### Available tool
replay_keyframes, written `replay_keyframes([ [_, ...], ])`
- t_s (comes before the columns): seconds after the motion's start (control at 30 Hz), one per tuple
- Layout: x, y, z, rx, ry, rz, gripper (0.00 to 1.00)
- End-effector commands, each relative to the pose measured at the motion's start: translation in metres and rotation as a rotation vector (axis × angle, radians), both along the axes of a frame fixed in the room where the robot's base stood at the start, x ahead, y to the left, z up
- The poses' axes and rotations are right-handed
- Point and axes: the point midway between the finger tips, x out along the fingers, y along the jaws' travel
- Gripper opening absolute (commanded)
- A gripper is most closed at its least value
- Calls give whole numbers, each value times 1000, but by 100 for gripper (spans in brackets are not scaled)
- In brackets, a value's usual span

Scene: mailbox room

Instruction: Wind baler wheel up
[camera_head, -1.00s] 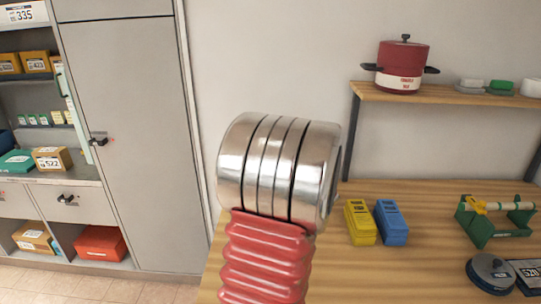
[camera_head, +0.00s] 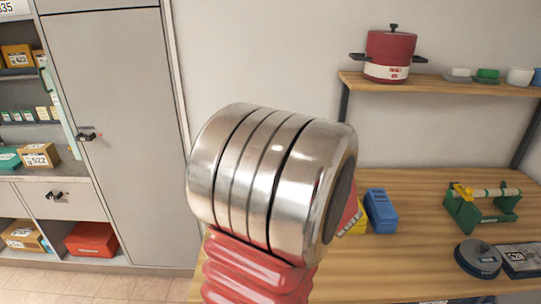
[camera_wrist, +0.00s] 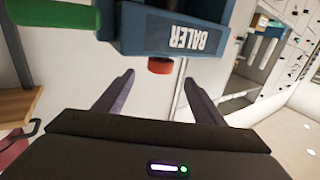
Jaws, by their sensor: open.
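The baler (camera_wrist: 165,25) is a dark blue body with "BALER" in white letters, upside down at the top of the wrist view. A small red round part (camera_wrist: 160,66) sticks out below it; I cannot tell for sure whether this is the wheel. My gripper (camera_wrist: 159,77) is open, its two dark fingers on either side of the red part in the picture. I cannot tell how far apart in depth they are. In the head view my arm fills the middle and hides my gripper; I cannot make out the baler there.
A green bar (camera_wrist: 55,13) is at the wrist view's upper left. In the head view, a bench (camera_head: 405,265) carries a blue block (camera_head: 380,210), a green stand (camera_head: 482,207) and a dark round object (camera_head: 478,258). A red pot (camera_head: 388,55) stands on the shelf (camera_head: 440,85).

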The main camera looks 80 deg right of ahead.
Motion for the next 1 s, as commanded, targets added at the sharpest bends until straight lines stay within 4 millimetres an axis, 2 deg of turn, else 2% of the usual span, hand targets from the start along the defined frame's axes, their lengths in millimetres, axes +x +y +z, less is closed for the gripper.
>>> replay_keyframes([
  [0.23,-19,19,0,-1,1,-2,63],
  [0.7,-20,23,0,-1,1,1,63],
  [0.87,-7,21,6,-14,11,8,63],
  [1.0,24,18,16,-38,30,22,63],
])
